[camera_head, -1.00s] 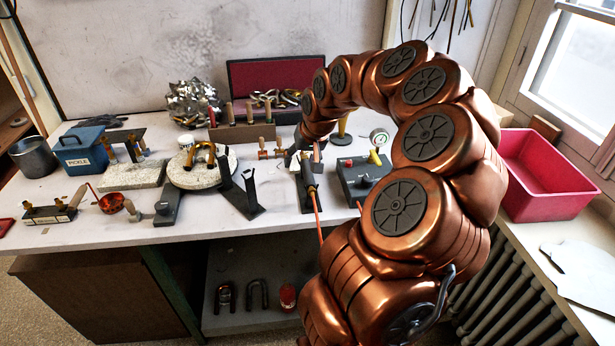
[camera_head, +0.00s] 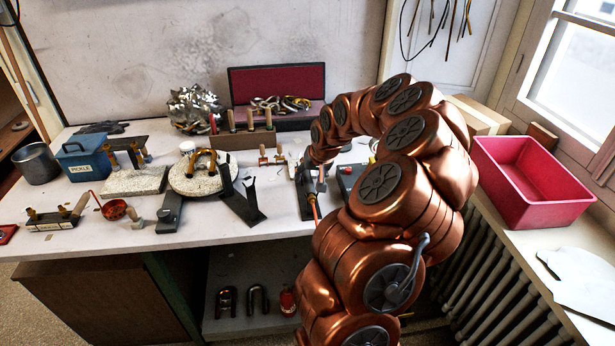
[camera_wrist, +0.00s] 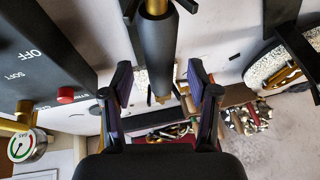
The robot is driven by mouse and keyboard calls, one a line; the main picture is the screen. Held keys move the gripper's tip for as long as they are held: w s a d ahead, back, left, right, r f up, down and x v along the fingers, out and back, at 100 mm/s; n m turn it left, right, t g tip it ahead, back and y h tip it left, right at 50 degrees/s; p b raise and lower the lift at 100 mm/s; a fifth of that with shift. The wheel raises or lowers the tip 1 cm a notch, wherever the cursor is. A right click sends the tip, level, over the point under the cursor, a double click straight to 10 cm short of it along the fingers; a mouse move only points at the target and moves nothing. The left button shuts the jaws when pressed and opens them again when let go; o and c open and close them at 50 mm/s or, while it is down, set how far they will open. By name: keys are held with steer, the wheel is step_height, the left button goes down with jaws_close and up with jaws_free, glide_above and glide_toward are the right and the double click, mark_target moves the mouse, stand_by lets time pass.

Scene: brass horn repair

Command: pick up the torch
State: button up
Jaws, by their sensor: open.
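The torch (camera_wrist: 157,52) shows in the wrist view as a dark cylindrical handle with brass at its tip. It runs down from the top edge into the space between my fingers. My gripper (camera_wrist: 160,85) is open, with one finger on each side of the torch and visible gaps to both. In the head view my gripper (camera_head: 303,165) is small and dark at the end of my arm, over the bench by the dark torch stand (camera_head: 304,203). My arm hides much of the torch there; an orange hose (camera_head: 315,208) shows below it.
A dark control box (camera_wrist: 45,65) with a red button and a gauge (camera_wrist: 27,145) is close on the left in the wrist view. A dark angled stand (camera_head: 243,205) and a round stone plate (camera_head: 190,184) lie left of my gripper in the head view.

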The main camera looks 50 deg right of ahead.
steer(key=shift+x, duration=1.15)
jaws_close()
